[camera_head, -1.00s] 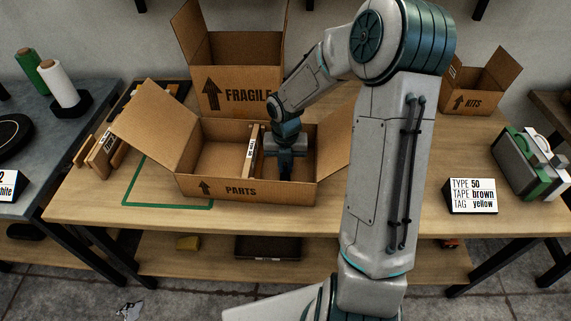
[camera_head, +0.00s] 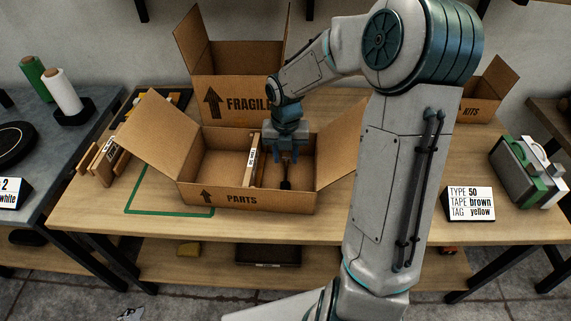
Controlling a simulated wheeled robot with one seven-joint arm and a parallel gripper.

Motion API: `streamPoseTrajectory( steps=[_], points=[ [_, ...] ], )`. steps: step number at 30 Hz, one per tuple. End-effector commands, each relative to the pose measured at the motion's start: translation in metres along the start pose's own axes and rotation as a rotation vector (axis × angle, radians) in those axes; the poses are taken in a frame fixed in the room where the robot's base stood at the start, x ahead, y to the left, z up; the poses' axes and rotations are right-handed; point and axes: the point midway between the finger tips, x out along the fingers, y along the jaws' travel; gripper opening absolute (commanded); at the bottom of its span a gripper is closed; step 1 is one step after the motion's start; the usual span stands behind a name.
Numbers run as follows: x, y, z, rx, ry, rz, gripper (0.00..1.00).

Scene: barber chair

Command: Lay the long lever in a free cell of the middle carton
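The open carton marked PARTS (camera_head: 241,198) stands at the centre of the workbench, split by an upright cardboard divider (camera_head: 252,165). A dark, slim object with a wider near end, apparently the long lever (camera_head: 286,182), shows in its right cell. It seems to lie on the carton floor, pointing front to back. My gripper (camera_head: 284,158) is above its far part, with its fingers apart on either side. The fingers look open, and the lever's far end is hidden behind them. The left cell looks empty.
The taller FRAGILE carton (camera_head: 240,85) stands behind, and the KITS carton (camera_head: 480,108) at the back right. The PARTS carton's raised flaps (camera_head: 155,135) flank its opening. A sign (camera_head: 470,204) and a grey-green case (camera_head: 522,172) are at the right.

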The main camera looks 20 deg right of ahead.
Motion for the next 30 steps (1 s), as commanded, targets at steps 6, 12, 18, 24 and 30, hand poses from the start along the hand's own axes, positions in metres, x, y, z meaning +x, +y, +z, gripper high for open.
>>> streamPoseTrajectory(
  steps=[6,12,18,24,30],
  points=[
    [-0.037,0.000,0.001,0.001,-0.002,-0.001,0.34],
    [-0.048,0.000,-0.003,0.040,-0.004,-0.008,0.34],
    [-0.060,-0.004,-0.025,0.331,-0.030,-0.045,0.34],
    [-0.077,-0.011,-0.053,0.751,-0.083,-0.062,0.34],
    [-0.093,-0.020,-0.083,1.177,-0.134,-0.037,0.34]
  ],
)
